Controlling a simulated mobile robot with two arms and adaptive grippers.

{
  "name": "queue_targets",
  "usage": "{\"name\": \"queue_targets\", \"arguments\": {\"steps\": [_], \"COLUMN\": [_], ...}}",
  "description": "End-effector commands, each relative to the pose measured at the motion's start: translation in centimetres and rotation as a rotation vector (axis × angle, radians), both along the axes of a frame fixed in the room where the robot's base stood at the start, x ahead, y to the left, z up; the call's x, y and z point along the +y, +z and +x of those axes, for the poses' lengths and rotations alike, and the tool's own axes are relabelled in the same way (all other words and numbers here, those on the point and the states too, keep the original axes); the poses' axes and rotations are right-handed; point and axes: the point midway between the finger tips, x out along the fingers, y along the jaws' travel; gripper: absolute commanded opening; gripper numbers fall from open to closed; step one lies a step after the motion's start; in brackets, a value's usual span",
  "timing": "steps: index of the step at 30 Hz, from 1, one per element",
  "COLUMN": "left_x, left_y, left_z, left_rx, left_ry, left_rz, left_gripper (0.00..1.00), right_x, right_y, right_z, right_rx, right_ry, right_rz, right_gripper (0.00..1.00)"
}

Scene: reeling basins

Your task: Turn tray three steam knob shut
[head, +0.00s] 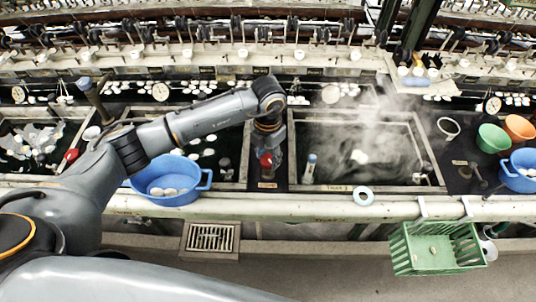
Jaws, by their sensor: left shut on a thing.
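My left arm reaches in from the left, and its gripper (267,152) points down between two basins. It is shut on a red knob (266,161), mostly hidden under the fingers. The knob stands on the dark strip just left of the steaming basin (370,188), whose front edge carries a tray label that is too small to read surely. White steam (375,135) hangs over that basin's dark water, with a pale cocoon cluster in it. My right gripper is not in view.
A blue bowl (170,196) of cocoons sits at the front rail, below my left arm. Another red knob (71,155) is farther left. A white ring (363,196) lies on the rail. A green crate (435,250) hangs at the right. Green (492,138) and orange (519,127) bowls stand at far right.

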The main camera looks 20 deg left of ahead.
Motion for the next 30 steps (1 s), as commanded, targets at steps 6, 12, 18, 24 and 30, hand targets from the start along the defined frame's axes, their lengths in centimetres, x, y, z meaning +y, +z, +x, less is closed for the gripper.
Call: {"name": "queue_targets", "arguments": {"steps": [6, 12, 18, 24, 30], "left_x": [0.0, 0.1, 0.0, 0.1, 0.0], "left_y": [-0.2, -0.4, -0.5, -0.5, -0.3], "left_z": [0.0, 0.1, 0.1, 0.1, 0.1], "left_rx": [-0.001, -0.003, -0.004, -0.002, -0.003], "left_ry": [-0.026, -0.121, -0.269, -0.413, -0.525], "left_rz": [0.000, 0.002, 0.001, 0.002, 0.002], "left_gripper": [0.10, 0.10, 0.10, 0.10, 0.10], "right_x": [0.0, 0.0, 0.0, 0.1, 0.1], "right_y": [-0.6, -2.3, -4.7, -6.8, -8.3], "right_z": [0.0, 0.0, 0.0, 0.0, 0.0], "right_rx": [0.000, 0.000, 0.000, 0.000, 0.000], "right_ry": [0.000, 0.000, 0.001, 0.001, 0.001], "right_rz": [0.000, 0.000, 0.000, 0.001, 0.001], "right_gripper": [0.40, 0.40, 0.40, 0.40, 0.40]}}
